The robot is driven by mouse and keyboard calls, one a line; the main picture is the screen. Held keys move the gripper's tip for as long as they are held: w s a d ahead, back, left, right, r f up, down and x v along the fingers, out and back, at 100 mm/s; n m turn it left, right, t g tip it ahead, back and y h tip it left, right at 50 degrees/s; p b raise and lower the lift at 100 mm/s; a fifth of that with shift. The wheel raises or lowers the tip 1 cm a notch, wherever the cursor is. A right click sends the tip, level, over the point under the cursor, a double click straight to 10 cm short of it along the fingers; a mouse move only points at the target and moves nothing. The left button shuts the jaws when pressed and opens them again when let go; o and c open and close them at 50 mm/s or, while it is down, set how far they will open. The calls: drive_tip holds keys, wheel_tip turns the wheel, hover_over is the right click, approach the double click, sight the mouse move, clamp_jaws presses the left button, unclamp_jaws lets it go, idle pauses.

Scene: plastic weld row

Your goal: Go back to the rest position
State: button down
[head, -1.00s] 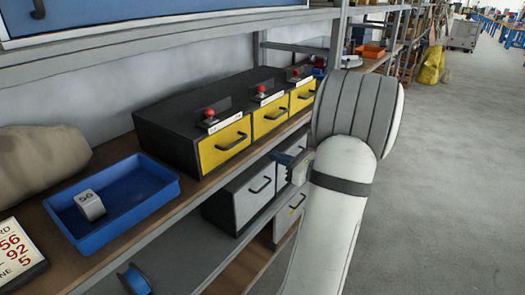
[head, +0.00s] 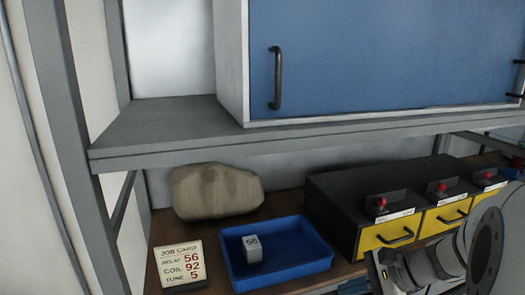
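My arm's end shows at the lower right of the head view, in front of the yellow drawers. Part of my gripper (head: 388,272) seems to show there, cut by the bottom edge. Its fingertips cannot be made out, so I cannot tell whether it is open or shut, or whether it holds anything.
A blue tray (head: 300,268) holding a grey block (head: 252,248) marked 56 stands on the bench beside a job card (head: 180,265) and a tan sack (head: 215,192). A black cabinet (head: 335,205) has yellow drawers. A shelf (head: 170,130) with a blue-doored cupboard (head: 370,55) overhangs them.

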drive_tip(key=s+a+r+n+h+p, duration=0.2)
drive_tip(key=s+r+n+h+p, duration=0.1)
drive_tip(key=n, duration=0.5)
drive_tip(key=s+a+r+n+g+h+p, duration=0.1)
drive_tip(key=s+a+r+n+h+p, duration=0.2)
drive_tip(key=n, duration=0.5)
drive_tip(key=s+r+h, duration=0.1)
drive_tip(key=s+h, duration=0.1)
drive_tip(key=s, duration=0.1)
drive_tip(key=shift+s+g+h, duration=0.15)
drive_tip(key=shift+g+h, duration=0.15)
drive_tip(key=shift+h, duration=0.1)
